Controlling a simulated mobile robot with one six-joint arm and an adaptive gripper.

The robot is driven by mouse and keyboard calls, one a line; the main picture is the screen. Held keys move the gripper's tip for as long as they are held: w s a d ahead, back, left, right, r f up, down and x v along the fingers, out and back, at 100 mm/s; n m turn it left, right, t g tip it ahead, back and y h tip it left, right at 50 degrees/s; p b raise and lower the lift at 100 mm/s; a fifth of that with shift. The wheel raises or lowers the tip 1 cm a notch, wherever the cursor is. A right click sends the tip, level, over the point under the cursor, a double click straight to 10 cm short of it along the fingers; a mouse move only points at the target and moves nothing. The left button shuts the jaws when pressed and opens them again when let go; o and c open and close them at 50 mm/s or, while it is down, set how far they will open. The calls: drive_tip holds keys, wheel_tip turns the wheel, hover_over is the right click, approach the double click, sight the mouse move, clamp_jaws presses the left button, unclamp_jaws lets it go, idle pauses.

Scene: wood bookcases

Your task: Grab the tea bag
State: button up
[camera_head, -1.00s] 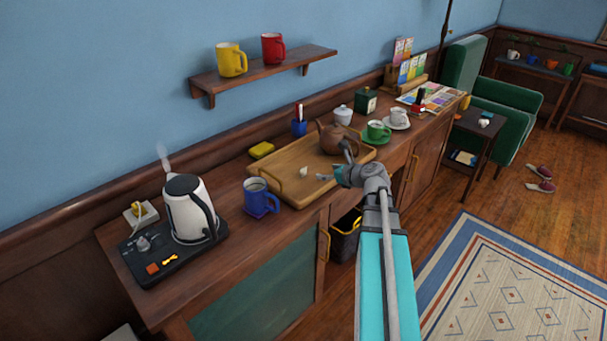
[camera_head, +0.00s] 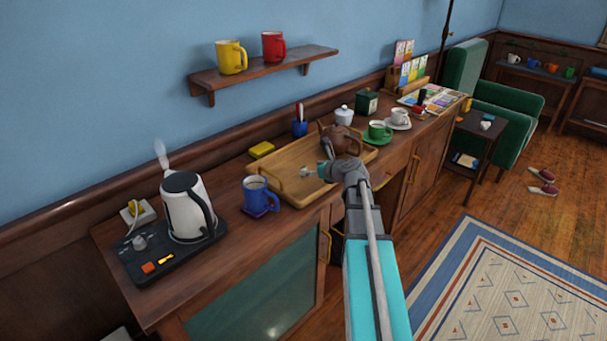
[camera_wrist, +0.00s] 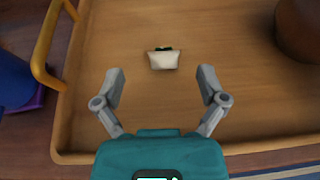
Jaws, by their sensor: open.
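The tea bag (camera_wrist: 164,60) is a small pale pouch with a dark top, lying on the wooden tray (camera_wrist: 105,30) in the wrist view. My gripper (camera_wrist: 160,74) is open and empty above the tray. The tea bag shows just ahead of the gap between its fingertips, roughly centred, and is not touched by them in the picture. In the head view my gripper (camera_head: 313,172) hangs over the tray (camera_head: 280,199). There I cannot tell the tea bag apart from the pale fingers.
A brown teapot (camera_head: 343,140) stands at the tray's right end and shows at the wrist view's right edge (camera_wrist: 303,28). A blue mug (camera_head: 259,193) stands left of the tray. The tray's brass handle (camera_wrist: 45,45) rises near it. A kettle (camera_head: 183,208) stands farther left.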

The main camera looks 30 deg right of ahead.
sight(304, 168)
drive_tip(key=shift+d+f+b+x, duration=0.1)
drive_tip(key=shift+b+x, duration=0.4)
drive_tip(key=shift+x, duration=0.45)
drive_tip(key=shift+d+f+b+x, duration=0.15)
drive_tip(key=shift+b+x, duration=0.3)
drive_tip(key=shift+x, duration=0.55)
drive_tip(key=shift+w+a+f, duration=0.15)
drive_tip(key=shift+w+a, duration=0.1)
drive_tip(key=shift+w, duration=0.3)
drive_tip(key=c, duration=0.9)
